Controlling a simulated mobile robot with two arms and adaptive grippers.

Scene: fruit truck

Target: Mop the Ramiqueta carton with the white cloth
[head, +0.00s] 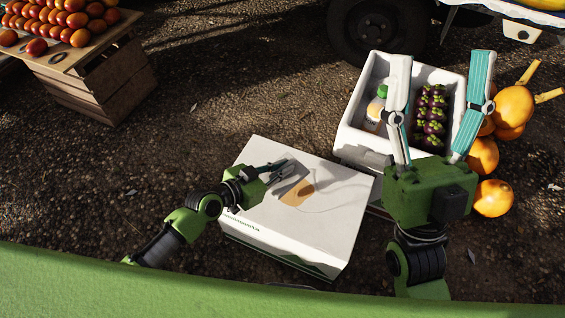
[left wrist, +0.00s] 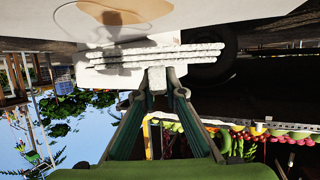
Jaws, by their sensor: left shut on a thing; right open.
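The Ramiqueta carton (head: 335,222) is a white box with a green-edged side, lying on the ground at the centre of the head view. A tan stain (head: 298,194) marks its top; the stain also shows upside down in the left wrist view (left wrist: 112,14). My left gripper (head: 281,171) is over the carton top beside the stain. In the left wrist view it is shut on the folded white cloth (left wrist: 150,56). The cloth is hard to tell from the carton in the head view, and its contact with the top is unclear. My right gripper (head: 441,60) is open and empty.
A white foam box (head: 348,135) with a bottle (head: 376,108) and dark purple fruit (head: 431,115) stands behind the carton, partly behind my right gripper. Orange fruit (head: 493,198) lies to its right. A wooden crate (head: 100,80) stands at back left. Gravel left of the carton is clear.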

